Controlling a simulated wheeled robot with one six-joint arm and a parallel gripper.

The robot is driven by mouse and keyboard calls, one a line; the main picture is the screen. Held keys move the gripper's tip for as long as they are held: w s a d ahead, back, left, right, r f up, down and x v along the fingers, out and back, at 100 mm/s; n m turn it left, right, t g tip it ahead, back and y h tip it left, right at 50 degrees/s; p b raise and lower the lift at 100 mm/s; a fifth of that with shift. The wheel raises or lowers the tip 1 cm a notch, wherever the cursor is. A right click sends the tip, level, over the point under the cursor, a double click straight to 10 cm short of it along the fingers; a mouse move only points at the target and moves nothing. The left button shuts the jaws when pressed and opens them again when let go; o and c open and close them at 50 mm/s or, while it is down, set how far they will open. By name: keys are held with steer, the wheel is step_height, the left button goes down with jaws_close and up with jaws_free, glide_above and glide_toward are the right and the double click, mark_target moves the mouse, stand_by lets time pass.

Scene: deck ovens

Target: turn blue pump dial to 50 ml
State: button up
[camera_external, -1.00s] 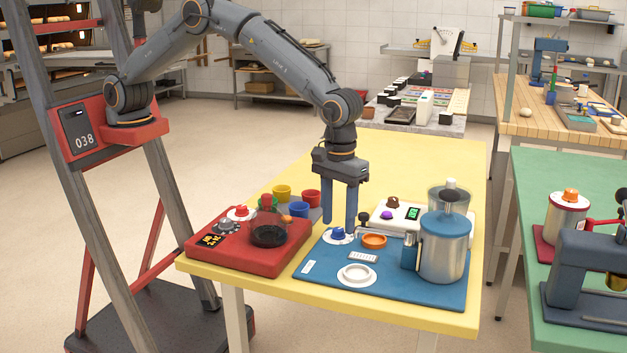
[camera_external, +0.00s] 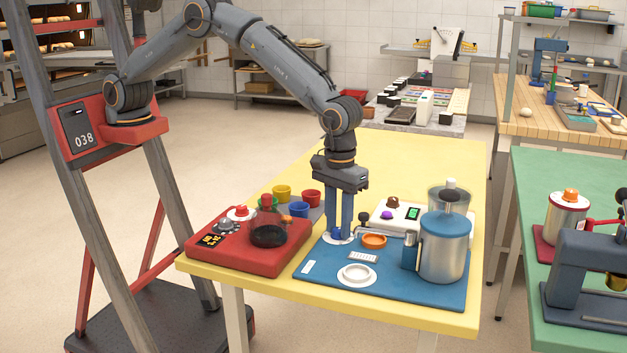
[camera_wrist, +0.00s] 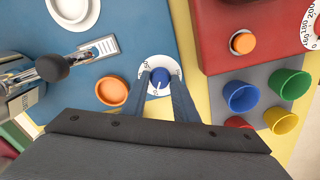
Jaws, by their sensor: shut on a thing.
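The blue pump dial (camera_wrist: 159,77) sits on a white round scale plate (camera_wrist: 174,70) at the corner of the blue mat (camera_external: 320,256). My gripper (camera_external: 340,236) points straight down at the dial, and its two blue fingers are shut on the knob. In the wrist view the fingers (camera_wrist: 161,88) stand on both sides of the knob. A "50" mark shows on the scale near the left finger, but the other marks are partly hidden or too small to read. The steel pump canister with blue lid (camera_external: 443,250) stands on the mat's right part.
The yellow table (camera_external: 420,165) is clear at the back.

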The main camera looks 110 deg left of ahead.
steer(key=m+b, duration=0.2)
steer(key=m, duration=0.3)
steer(key=shift+m, duration=0.4)
steer(key=m+b, duration=0.1)
steer(key=m, duration=0.4)
steer(key=shift+b, duration=0.4)
steer(key=m+b, duration=0.1)
steer(key=m, duration=1)
steer(key=shift+m, duration=0.4)
steer(key=shift+b, duration=0.3)
steer(key=o, duration=1.1)
steer(key=shift+c, duration=0.2)
